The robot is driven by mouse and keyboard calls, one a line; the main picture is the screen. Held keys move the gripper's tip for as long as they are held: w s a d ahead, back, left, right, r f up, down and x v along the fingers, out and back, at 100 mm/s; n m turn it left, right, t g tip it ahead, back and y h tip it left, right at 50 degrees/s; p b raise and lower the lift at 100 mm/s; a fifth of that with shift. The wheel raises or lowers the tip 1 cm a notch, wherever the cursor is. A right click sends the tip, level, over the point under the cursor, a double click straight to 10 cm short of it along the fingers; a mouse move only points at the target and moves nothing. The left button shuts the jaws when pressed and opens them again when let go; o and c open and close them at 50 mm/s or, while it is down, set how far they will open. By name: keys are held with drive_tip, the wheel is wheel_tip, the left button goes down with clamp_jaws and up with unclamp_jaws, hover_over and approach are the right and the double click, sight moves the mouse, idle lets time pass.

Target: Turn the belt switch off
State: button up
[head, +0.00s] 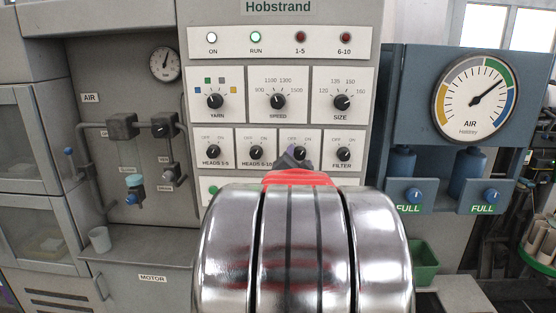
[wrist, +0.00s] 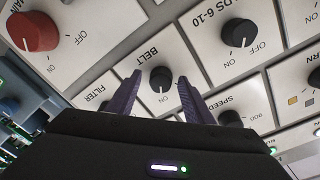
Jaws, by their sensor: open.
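The belt switch is a black round knob on a white plate marked BELT, in the middle of the wrist view (wrist: 161,78). Its ON label shows just below it there; the OFF label is not clear. A pale mark on the knob's lower side seems to face ON. In the head view the knob (head: 299,151) is partly covered by my gripper (head: 291,160). My gripper (wrist: 160,82) is open, its two purple fingers on either side of the knob in the wrist view. I cannot tell whether they touch it.
Knobs for heads 6-10 (wrist: 236,29) and filter (head: 343,154) stand close on either side, with the speed knob (head: 278,102) above. A red knob (wrist: 33,31) shows in the wrist view. The RUN lamp (head: 256,37) glows green. My arm hides the panel's lower part.

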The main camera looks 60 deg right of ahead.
drive_tip(key=shift+c, duration=0.5)
drive_tip(key=c, duration=0.9)
drive_tip(key=shift+w+a, duration=0.1)
drive_tip(key=shift+a, duration=0.05)
drive_tip(key=shift+c, duration=0.4)
drive_tip(key=shift+o, duration=0.2)
drive_tip(key=shift+d+n, duration=0.2)
drive_tip(key=shift+n, duration=0.1)
drive_tip(key=n, duration=0.4)
drive_tip(key=shift+s+d+f+n, duration=0.15)
drive_tip(key=shift+s+n, duration=0.1)
drive_tip(key=shift+n, duration=0.15)
drive_tip(key=n, duration=0.6)
drive_tip(key=shift+s+n, duration=0.15)
drive_tip(key=shift+n, duration=0.25)
